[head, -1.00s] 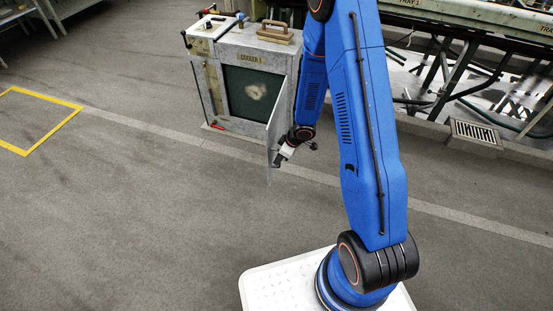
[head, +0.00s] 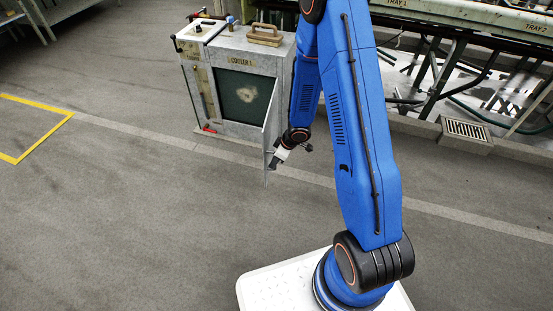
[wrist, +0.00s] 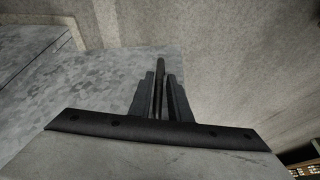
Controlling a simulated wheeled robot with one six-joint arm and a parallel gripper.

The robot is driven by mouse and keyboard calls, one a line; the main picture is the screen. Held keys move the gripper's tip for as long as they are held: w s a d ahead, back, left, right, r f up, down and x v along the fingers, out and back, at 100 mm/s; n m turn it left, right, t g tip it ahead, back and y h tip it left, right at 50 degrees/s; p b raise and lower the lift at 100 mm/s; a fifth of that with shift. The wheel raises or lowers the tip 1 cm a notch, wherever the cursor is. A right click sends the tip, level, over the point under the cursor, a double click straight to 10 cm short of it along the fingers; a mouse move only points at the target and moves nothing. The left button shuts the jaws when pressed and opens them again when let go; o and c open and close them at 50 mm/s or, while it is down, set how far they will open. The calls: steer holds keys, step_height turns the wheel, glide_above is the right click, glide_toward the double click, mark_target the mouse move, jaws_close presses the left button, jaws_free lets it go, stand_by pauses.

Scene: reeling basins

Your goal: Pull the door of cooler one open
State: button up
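Cooler one (head: 203,92) is a grey metal cabinet at the upper middle of the head view, with its name on the front. Its door (head: 268,143) stands open, hinged on the right and swung out towards me. A dark green interior or panel shows behind the opening. My gripper (head: 274,164) is at the outer side of the door, near its free edge. In the wrist view my fingers (wrist: 160,95) are close together around a thin dark strip, which looks like the door handle. The handle is too small to make out in the head view.
A wooden-handled block (head: 265,38) lies on top of the cooler. Long trays on a frame (head: 470,27) and a floor drain (head: 466,131) are at the upper right. A yellow floor marking (head: 40,140) is at the left. The floor in front is clear.

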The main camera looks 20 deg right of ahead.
steer(key=v, duration=1.7)
steer(key=shift+d, duration=0.2)
steer(key=shift+r, duration=0.15)
